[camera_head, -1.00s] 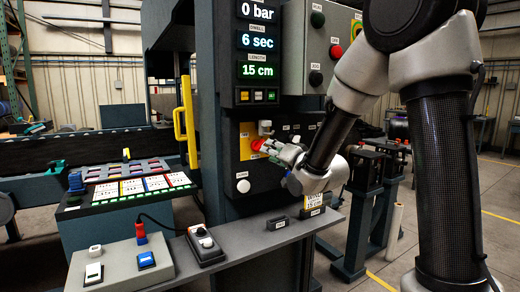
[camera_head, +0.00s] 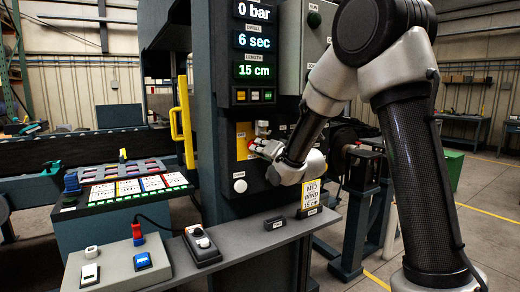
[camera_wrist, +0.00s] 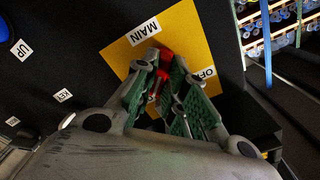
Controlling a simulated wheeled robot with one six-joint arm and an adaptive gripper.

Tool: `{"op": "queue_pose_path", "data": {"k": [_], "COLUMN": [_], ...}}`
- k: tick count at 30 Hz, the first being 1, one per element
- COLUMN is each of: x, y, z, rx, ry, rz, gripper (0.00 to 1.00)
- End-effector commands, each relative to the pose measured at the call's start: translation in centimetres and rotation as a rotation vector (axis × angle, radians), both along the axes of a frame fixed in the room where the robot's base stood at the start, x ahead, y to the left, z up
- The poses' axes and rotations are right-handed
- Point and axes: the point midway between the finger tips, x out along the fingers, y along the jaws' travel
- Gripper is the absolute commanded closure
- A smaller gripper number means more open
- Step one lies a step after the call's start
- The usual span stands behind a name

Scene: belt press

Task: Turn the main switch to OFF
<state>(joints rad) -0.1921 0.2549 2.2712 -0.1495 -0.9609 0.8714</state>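The main switch is a red handle (camera_wrist: 158,84) on a yellow plate (camera_wrist: 118,56) with a MAIN label (camera_wrist: 144,32) and an OFF label (camera_wrist: 206,75), which is partly covered by a finger. My gripper (camera_wrist: 165,66) is at the switch, its green-padded fingers on either side of the red handle. I cannot tell whether both fingers press on it. In the head view, my gripper (camera_head: 256,148) reaches the yellow plate (camera_head: 242,135) on the press column, and the switch is largely hidden. The exact angle of the handle is unclear.
A display (camera_head: 252,42) is above the plate and a white button (camera_head: 240,186) below it. A grey shelf (camera_head: 250,240) with a pendant (camera_head: 202,245) juts out under my arm. A yellow handle (camera_head: 182,125) stands at the left. UP (camera_wrist: 21,48) and KEY (camera_wrist: 62,95) labels are nearby.

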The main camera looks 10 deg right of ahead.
Motion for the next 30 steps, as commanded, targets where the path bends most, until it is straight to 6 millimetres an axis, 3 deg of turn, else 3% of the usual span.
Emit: {"op": "queue_pose_path", "data": {"k": [14, 30], "x": [-0.02, -0.08], "y": [-0.02, 0.1], "z": [-0.01, 0.04], "rx": [-0.083, -0.527], "ry": [-0.026, -0.171], "rz": [-0.001, -0.001], "gripper": [1.0, 1.0]}}
